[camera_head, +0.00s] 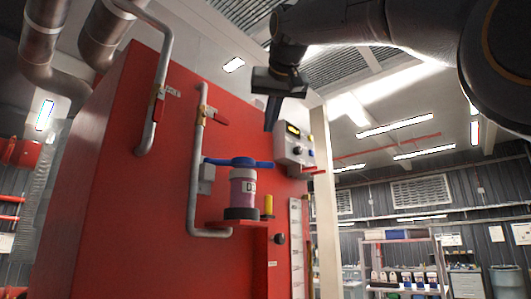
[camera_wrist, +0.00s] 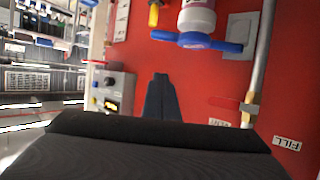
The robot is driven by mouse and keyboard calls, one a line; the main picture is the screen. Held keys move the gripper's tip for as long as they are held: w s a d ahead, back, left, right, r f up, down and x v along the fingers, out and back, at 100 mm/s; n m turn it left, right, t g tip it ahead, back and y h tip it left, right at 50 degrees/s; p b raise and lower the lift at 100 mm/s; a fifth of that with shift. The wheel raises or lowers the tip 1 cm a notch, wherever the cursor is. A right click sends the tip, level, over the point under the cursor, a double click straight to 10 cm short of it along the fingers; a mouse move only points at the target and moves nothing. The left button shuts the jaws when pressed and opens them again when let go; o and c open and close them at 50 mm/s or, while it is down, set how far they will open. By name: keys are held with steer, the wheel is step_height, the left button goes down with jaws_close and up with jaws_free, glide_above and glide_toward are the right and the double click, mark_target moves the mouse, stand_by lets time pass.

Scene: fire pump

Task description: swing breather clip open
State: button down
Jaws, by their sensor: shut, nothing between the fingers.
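The breather is a clear canister with pink contents and a "D" label (camera_head: 243,189) on a small red shelf on the red cabinet. A blue bar, apparently the breather clip (camera_head: 238,162), lies across its top and sticks out on both sides. In the wrist view the picture is turned over, and the blue clip (camera_wrist: 196,40) runs across the top below the canister (camera_wrist: 196,15). My gripper (camera_head: 271,126) is shut and empty, above and right of the clip in the head view, apart from it. Its fingers (camera_wrist: 161,82) also show in the wrist view against the red panel.
A grey control box (camera_head: 293,146) with knobs is close to my gripper, on its right. Grey pipes (camera_head: 195,165) with red-handled valves run down the cabinet left of the breather. A yellow plug (camera_head: 268,205) stands right of the canister. Shelves (camera_head: 404,262) stand far right.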

mark_target(241, 163)
steer(key=p+x, duration=0.1)
steer(key=x, duration=0.2)
steer(key=f+p+x, duration=0.1)
steer(key=x, duration=0.2)
steer(key=f+p+x, duration=0.1)
steer(key=x, duration=0.2)
steer(key=shift+s+d+p, duration=0.1)
steer(key=shift+s+p, duration=0.2)
steer(key=shift+s, duration=0.05)
steer(key=shift+s+f, duration=0.4)
steer(key=shift+f, duration=0.3)
steer(key=shift+s+d, duration=0.1)
